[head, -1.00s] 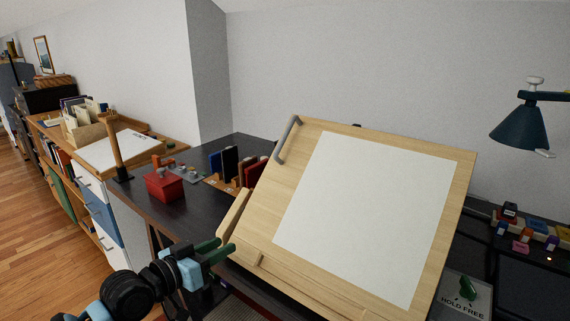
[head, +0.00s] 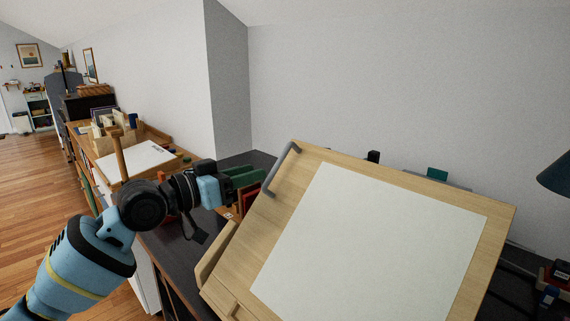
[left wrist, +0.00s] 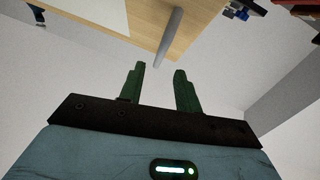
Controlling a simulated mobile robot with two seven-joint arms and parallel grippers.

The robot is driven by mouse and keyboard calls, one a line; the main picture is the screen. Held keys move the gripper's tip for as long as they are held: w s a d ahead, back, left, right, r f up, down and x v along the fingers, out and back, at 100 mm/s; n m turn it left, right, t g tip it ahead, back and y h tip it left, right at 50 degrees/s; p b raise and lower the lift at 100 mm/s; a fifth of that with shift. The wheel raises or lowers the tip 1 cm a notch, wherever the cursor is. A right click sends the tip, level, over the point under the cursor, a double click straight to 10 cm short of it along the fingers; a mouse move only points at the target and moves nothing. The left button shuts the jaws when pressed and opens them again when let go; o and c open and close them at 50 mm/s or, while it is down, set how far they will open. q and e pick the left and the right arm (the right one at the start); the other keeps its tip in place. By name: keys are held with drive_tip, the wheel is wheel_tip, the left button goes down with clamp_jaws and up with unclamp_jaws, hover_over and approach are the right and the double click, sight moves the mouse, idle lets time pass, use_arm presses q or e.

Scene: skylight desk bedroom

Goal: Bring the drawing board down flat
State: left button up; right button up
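The wooden drawing board (head: 232,277) stands tilted up on the desk with a white sheet (head: 375,245) on it. A grey bar handle (head: 281,168) is fixed along its upper left edge. My left gripper (head: 254,177) is raised beside that edge, just left of the handle. In the left wrist view its two green fingers (left wrist: 159,76) are apart, with nothing between them. There the handle (left wrist: 169,36) lies just past the fingertips, and the board (left wrist: 197,18) fills the top middle. My right gripper is in neither view.
The dark desk (head: 165,245) runs behind and left of the board. A wooden post (head: 119,155) and a low cabinet with a paper-topped tray (head: 135,161) are further left. A dark lamp shade (head: 557,177) hangs at the right edge.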

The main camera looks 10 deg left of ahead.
sight(277, 162)
use_arm(q)
drive_tip(key=x, duration=0.7)
drive_tip(key=shift+w+d+p, duration=0.2)
drive_tip(key=shift+d+p, duration=0.05)
drive_tip(key=shift+p, duration=0.1)
clamp_jaws()
